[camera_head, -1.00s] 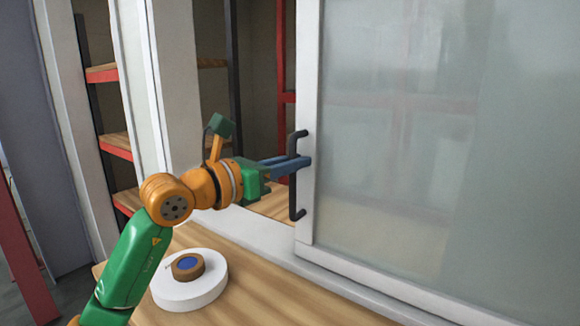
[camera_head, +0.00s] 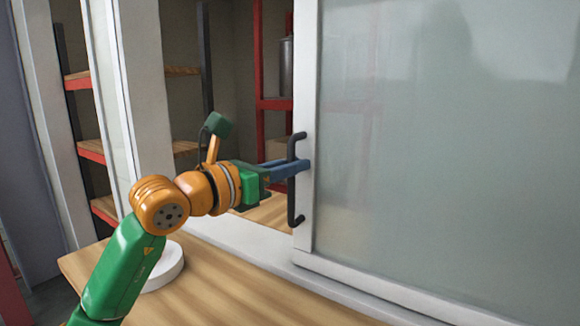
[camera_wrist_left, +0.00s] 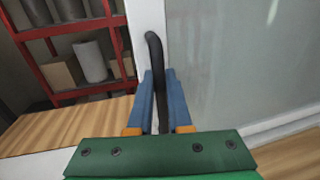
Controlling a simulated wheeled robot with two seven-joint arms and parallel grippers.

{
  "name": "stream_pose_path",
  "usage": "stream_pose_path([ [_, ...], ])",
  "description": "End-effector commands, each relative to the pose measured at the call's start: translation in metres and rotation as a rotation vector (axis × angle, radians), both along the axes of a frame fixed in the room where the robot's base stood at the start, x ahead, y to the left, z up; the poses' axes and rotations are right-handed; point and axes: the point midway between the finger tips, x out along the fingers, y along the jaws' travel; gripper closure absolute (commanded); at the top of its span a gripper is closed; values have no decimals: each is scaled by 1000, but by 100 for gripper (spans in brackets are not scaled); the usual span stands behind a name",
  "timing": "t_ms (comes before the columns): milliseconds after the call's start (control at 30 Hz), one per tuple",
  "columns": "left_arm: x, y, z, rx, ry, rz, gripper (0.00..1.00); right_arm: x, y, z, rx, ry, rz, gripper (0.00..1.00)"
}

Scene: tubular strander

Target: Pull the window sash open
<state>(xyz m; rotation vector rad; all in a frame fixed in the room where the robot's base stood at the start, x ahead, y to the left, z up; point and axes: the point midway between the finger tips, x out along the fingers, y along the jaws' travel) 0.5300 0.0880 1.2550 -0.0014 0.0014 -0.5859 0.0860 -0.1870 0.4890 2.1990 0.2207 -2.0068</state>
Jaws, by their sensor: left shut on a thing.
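The window sash (camera_head: 400,150) is a frosted pane in a white frame at the right of the head view. A black bar handle (camera_head: 292,205) stands upright on the frame's left edge. My left gripper (camera_head: 296,168) is shut on this handle, with its blue fingers around the bar at mid-height. In the left wrist view the handle (camera_wrist_left: 154,52) runs down between the two blue fingers (camera_wrist_left: 162,95). An opening shows left of the sash. My right gripper is not in view.
A wooden counter (camera_head: 235,288) lies below the window, with a white round disc (camera_head: 165,270) partly behind my left arm. Red-edged shelves (camera_head: 92,150) stand beyond the opening. Boxes and cylinders (camera_wrist_left: 75,68) rest on a red rack in the wrist view.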

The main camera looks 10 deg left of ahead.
Motion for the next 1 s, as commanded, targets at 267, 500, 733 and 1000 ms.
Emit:
stream_pose_path([
  [267, 0, 0, 2, -3, -4, 0, 70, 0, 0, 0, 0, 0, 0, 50],
  [500, -6, 5, -2, -1, -4, 1, 70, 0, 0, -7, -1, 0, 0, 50],
  [733, -46, 30, -3, -1, -9, 2, 70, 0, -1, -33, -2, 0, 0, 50],
  [1000, -60, 38, 2, -1, -4, -1, 70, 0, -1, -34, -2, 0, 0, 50],
])
